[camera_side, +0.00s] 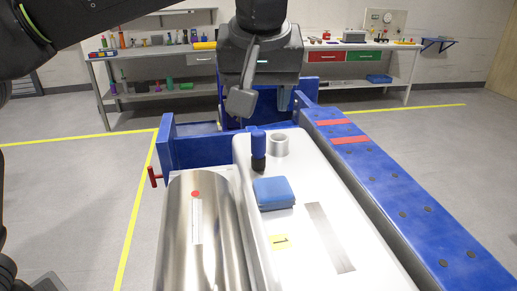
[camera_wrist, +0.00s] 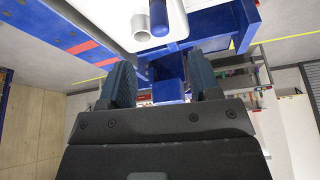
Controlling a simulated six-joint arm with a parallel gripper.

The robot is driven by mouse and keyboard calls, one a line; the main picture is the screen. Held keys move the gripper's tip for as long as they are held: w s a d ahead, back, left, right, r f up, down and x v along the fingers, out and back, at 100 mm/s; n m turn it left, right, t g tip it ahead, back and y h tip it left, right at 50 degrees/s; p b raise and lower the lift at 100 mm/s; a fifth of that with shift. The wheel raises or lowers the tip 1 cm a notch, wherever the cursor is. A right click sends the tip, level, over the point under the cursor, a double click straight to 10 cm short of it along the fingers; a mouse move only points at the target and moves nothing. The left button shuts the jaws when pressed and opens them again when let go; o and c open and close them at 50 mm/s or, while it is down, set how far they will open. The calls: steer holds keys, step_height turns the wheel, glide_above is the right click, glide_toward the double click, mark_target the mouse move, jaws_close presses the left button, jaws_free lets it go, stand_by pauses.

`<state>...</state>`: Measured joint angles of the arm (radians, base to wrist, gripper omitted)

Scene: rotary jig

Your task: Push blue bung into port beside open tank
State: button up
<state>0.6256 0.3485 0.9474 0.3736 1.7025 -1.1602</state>
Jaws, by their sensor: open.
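The blue bung (camera_side: 258,144) stands upright on the white jig top, with a dark lower part. Right beside it on the right is a short grey open ring (camera_side: 279,145), which looks like a port or pipe mouth. Whether the bung's lower end sits in an opening cannot be told. In the wrist view the bung (camera_wrist: 159,18) and the pale ring (camera_wrist: 140,27) show at the top. My gripper (camera_side: 263,100) is above and behind the bung, apart from it. In the wrist view my gripper (camera_wrist: 163,82) has its fingers wide apart with nothing between them.
A blue block (camera_side: 274,192) lies on the white top in front of the bung. A steel cylinder (camera_side: 188,250) lies at left, near a red handle (camera_side: 154,177). A blue perforated rail (camera_side: 400,205) runs along the right. Shelves with tools stand behind.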

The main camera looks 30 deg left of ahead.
mark_target(258, 132)
steer(key=shift+x, duration=4.35)
steer(key=c, duration=1.1)
